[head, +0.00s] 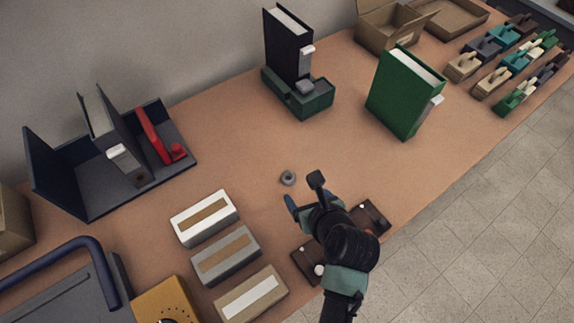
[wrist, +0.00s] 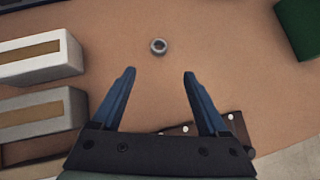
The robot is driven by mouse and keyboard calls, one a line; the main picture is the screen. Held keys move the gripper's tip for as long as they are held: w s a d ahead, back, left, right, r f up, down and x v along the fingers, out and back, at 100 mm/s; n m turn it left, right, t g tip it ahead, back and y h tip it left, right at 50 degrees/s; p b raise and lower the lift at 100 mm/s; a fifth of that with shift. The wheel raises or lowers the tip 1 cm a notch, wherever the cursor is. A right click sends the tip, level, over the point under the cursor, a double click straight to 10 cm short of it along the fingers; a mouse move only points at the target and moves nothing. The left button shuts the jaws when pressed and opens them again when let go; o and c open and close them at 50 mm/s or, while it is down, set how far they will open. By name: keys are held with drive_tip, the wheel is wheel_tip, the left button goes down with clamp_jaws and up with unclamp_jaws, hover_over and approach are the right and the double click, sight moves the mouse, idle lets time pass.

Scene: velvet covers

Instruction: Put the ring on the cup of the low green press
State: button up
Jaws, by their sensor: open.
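The ring (head: 287,178) is small and grey and lies flat on the brown table near the middle; it also shows in the wrist view (wrist: 157,46), top centre. The low green press (head: 310,101) stands at the back, with a small grey piece (head: 305,86), which may be its cup, on its front part and a tall black book-like block (head: 287,45) upright behind it. My gripper (wrist: 160,73) is open and empty. In the wrist view the ring lies beyond the fingertips, roughly centred between them and apart from both. In the head view one finger is mostly hidden.
A green book-like block (head: 400,92) stands right of the press. Three long boxes (head: 226,254) lie left of my gripper. A dark blue stand (head: 80,187) is at the left. Dark brown plates (head: 370,217) lie by my arm. Table between ring and press is clear.

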approach(289, 177)
drive_tip(key=shift+w+a+f+b, duration=0.1)
drive_tip(key=shift+w+f+b, duration=0.15)
drive_tip(key=shift+f, duration=0.25)
drive_tip(key=shift+w+a+f+b, duration=0.15)
drive_tip(key=shift+w+f, duration=0.15)
drive_tip(key=shift+f, duration=0.2)
drive_tip(key=shift+b+x, duration=0.35)
drive_tip(key=shift+x, duration=2.5)
drive_tip(key=shift+w+r, duration=0.15)
drive_tip(key=shift+r, duration=0.05)
drive_tip(key=shift+c, duration=0.3)
clamp_jaws()
